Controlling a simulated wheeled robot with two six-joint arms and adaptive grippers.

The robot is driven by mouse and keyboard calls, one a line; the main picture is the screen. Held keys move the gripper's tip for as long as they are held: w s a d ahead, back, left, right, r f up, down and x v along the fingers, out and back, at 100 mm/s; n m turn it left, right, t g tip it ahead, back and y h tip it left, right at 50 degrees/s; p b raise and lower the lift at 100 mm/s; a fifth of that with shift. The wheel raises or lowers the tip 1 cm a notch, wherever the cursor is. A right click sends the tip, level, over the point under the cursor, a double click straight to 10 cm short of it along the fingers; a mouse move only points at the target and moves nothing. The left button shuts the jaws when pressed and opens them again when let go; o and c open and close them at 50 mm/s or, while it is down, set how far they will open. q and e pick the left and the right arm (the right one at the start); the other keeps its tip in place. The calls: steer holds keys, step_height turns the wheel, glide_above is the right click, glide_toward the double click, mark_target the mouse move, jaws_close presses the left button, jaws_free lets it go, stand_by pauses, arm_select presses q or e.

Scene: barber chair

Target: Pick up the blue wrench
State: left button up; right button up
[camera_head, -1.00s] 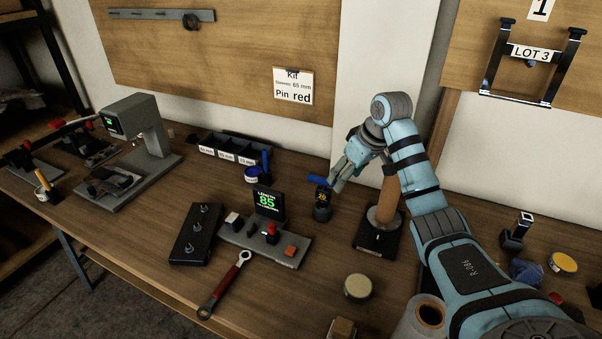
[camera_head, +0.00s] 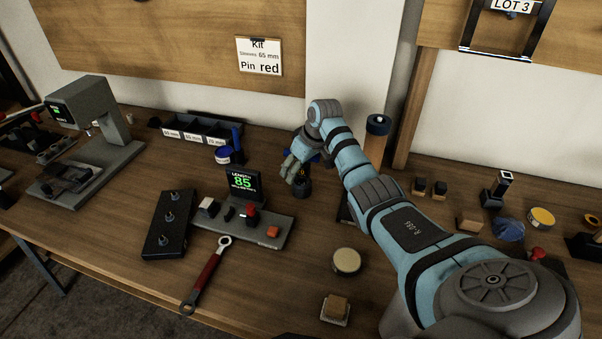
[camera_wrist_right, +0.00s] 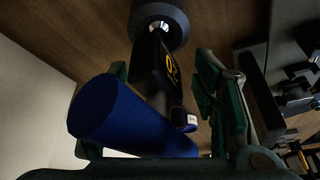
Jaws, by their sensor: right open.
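The blue wrench (camera_wrist_right: 130,120) has a thick blue handle and fills much of the right wrist view. The handle adjoins a dark body with a yellow marking (camera_wrist_right: 170,68); in the head view this dark body (camera_head: 302,187) stands upright on the table. My right gripper (camera_head: 291,172) is open at the wrench. In the right wrist view its green fingers (camera_wrist_right: 165,82) lie on either side of the dark body, and the handle covers part of the left one. Contact cannot be told. My left gripper is not in view.
A red-handled wrench (camera_head: 207,274) lies at the front. A gauge with a green display (camera_head: 243,181) and a black pin block (camera_head: 166,238) stand left of my gripper. A divided bin (camera_head: 215,126) is behind. A round tin (camera_head: 346,261) stands in front.

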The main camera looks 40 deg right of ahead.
steer(key=shift+c, duration=1)
jaws_close()
